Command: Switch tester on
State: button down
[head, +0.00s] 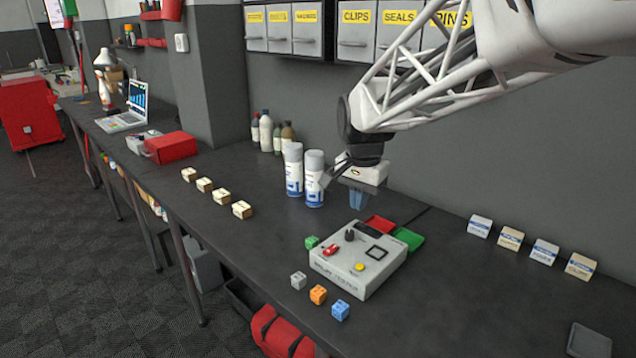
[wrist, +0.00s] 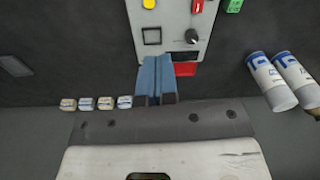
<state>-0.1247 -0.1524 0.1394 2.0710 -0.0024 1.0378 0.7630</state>
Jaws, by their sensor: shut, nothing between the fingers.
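The tester (head: 345,275) is a light grey box on the dark bench. Its top has a red switch (head: 331,250), a black knob (head: 350,235), a yellow button (head: 360,267) and a black-framed square (head: 376,253). In the wrist view the tester (wrist: 172,18) is at the top, with the red switch (wrist: 197,6), knob (wrist: 192,37) and square (wrist: 152,36) showing. My gripper (head: 357,207) is above the tester's back edge, its blue fingers shut and empty. In the wrist view my gripper (wrist: 156,62) overlaps the tester's back edge. The switch's position is too small to tell.
A red tray (head: 380,224) and a green tray (head: 408,239) lie behind the tester. Small cubes, including a green (head: 312,242), an orange (head: 318,295) and a blue one (head: 340,310), sit around it. Two spray cans (head: 314,180) stand behind left.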

jog(key=m, duration=0.2)
send_over(339, 246)
jog(key=shift+f+g, duration=0.3)
jog(key=shift+f, duration=0.6)
jog(key=shift+f, duration=0.1)
notch_tip(339, 246, down, 14)
jog(key=shift+r, duration=0.1)
jog(key=shift+d, duration=0.1)
dwell(0.5)
jog(key=shift+f, duration=0.2)
jog(key=shift+r, duration=0.25)
jog(key=shift+r, duration=0.55)
